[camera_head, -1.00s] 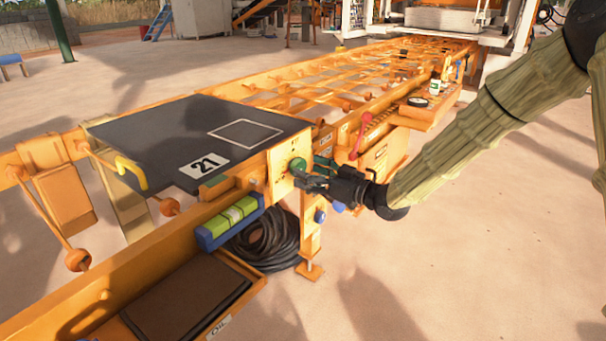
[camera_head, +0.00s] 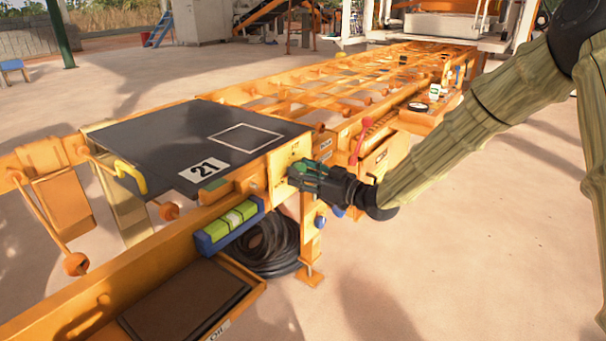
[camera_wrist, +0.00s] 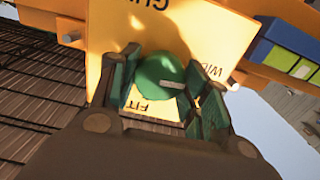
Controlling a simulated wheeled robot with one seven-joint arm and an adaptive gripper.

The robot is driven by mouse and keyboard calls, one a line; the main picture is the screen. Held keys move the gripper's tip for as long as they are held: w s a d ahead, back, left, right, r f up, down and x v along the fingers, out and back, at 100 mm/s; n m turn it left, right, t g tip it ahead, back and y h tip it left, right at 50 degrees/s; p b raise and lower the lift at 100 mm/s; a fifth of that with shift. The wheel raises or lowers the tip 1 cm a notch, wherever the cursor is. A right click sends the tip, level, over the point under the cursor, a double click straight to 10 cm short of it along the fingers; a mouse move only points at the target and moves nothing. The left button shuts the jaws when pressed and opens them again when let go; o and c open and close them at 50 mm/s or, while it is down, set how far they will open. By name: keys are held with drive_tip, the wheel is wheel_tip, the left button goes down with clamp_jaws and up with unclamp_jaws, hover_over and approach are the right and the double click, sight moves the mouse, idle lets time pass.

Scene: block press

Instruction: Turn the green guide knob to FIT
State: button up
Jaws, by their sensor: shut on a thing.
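The green guide knob (camera_wrist: 158,72) sits on a yellow plate (camera_wrist: 205,30) in the wrist view. Its white line points right, below the "WIDE" lettering and away from the "FIT" label (camera_wrist: 152,106) under the knob. My gripper (camera_wrist: 162,88) is shut on the knob, with a green-padded finger on each side. In the head view my gripper (camera_head: 298,174) reaches the plate from the right, and its fingers mostly hide the knob.
The orange frame carries a dark board (camera_head: 150,135) marked 21. A blue-and-green spirit level (camera_head: 230,228) lies left of the plate. A red-handled lever (camera_head: 361,137) stands right of my gripper. A black hose coil (camera_head: 268,245) lies below. The floor at right is clear.

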drive_tip(key=shift+r+p, duration=0.15)
drive_tip(key=shift+p, duration=0.4)
drive_tip(key=m+p, duration=0.4)
drive_tip(key=p, duration=0.3)
drive_tip(key=shift+r+m, duration=0.15)
drive_tip(key=shift+m, duration=0.25)
drive_tip(key=shift+f+m+p, duration=0.15)
drive_tip(key=shift+m+p, duration=2.6)
drive_tip(key=shift+m, duration=1)
drive_tip(key=shift+f+m+p, duration=0.15)
drive_tip(key=shift+m+p, duration=2.6)
drive_tip(key=shift+m, duration=1)
